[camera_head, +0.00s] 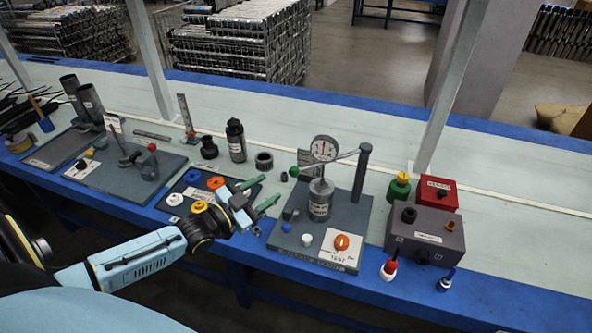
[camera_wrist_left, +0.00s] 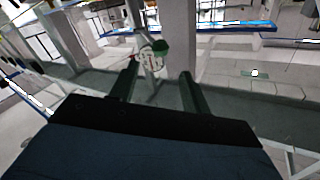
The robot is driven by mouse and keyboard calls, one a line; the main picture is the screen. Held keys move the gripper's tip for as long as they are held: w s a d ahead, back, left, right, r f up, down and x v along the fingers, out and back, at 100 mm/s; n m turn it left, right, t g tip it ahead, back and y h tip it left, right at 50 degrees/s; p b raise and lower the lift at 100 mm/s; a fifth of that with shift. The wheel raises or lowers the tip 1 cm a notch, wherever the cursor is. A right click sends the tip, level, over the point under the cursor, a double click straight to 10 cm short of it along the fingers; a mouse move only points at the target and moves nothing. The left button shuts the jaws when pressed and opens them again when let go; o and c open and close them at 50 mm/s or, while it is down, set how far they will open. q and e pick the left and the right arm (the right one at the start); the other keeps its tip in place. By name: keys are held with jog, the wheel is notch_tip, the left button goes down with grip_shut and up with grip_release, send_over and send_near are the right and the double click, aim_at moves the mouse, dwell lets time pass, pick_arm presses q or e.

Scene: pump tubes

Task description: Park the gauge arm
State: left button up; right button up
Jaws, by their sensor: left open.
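The gauge arm (camera_head: 342,156) reaches left from a dark post (camera_head: 362,172) on a grey base plate and carries a round white dial gauge (camera_head: 324,148). A green knob (camera_head: 294,172) is at its left end. The dial stands over a grey metal cylinder (camera_head: 320,205). My left gripper (camera_head: 269,190) is open and empty, left of the green knob and apart from it. In the left wrist view the green knob (camera_wrist_left: 160,47) and the dial (camera_wrist_left: 148,62) show ahead, beyond the spread fingers (camera_wrist_left: 158,74). My right gripper is not in view.
The gauge's base plate carries an orange button (camera_head: 342,242) and a white knob (camera_head: 306,240). A black mat (camera_head: 235,183) with coloured rings lies by my left gripper. A grey box (camera_head: 425,236) and a red box (camera_head: 437,192) stand right. Black cylinders stand behind.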

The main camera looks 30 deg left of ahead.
aim_at(291, 174)
pick_arm(q)
jog(key=b+x, duration=0.1)
jog(key=x, duration=0.8)
jog(key=shift+w+f+b, duration=0.1)
jog(key=shift+w+b, duration=0.15)
jog(key=shift+b, duration=0.1)
jog(key=shift+w+d, duration=0.2)
jog(key=shift+w, duration=0.4)
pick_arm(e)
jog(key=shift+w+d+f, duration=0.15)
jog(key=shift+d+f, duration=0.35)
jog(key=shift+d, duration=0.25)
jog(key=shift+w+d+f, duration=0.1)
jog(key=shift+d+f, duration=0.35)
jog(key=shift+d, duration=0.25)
pick_arm(q)
grip_shut()
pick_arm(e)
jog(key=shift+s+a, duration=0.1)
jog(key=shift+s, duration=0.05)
